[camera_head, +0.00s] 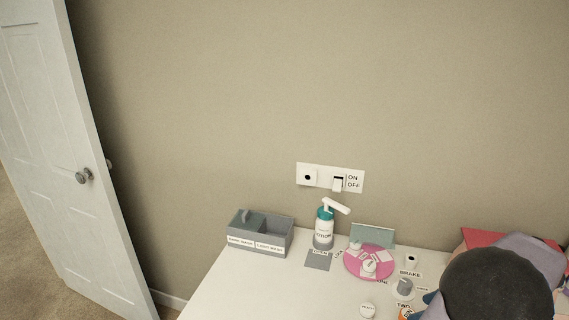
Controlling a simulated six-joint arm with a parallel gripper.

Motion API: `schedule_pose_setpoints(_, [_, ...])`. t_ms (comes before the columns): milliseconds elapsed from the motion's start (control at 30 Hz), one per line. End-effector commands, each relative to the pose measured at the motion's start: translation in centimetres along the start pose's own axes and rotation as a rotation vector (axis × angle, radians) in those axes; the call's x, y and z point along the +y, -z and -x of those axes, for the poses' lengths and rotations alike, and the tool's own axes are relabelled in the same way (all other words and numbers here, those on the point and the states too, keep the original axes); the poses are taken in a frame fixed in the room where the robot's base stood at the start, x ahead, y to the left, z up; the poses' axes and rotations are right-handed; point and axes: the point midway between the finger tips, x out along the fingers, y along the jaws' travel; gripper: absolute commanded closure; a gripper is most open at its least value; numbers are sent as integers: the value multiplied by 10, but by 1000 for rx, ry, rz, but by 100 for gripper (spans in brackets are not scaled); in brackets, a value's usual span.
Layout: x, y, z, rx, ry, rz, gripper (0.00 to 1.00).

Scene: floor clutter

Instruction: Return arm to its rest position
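My gripper is not in view, and I cannot make out any part of my arm with certainty. The only view is from the camera on my body. It shows a white table (225,295) against a beige wall, with small items on it. I cannot tell from this view what pose the arm has or whether the gripper holds anything.
A grey two-part bin (272,249), a lotion bottle (323,232) and a pink disc (354,267) stand on the table. A switch plate (323,180) is on the wall. A dark rounded shape (497,288) fills the lower right. A white door (45,110) stands open left.

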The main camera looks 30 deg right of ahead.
Motion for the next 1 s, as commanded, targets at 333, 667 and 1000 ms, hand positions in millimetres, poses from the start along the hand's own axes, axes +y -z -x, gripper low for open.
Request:
schedule_pose_setpoints(333, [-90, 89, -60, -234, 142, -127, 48])
schedule_pose_setpoints(667, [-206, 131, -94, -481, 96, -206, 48])
schedule_pose_setpoints(1000, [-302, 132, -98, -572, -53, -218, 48])
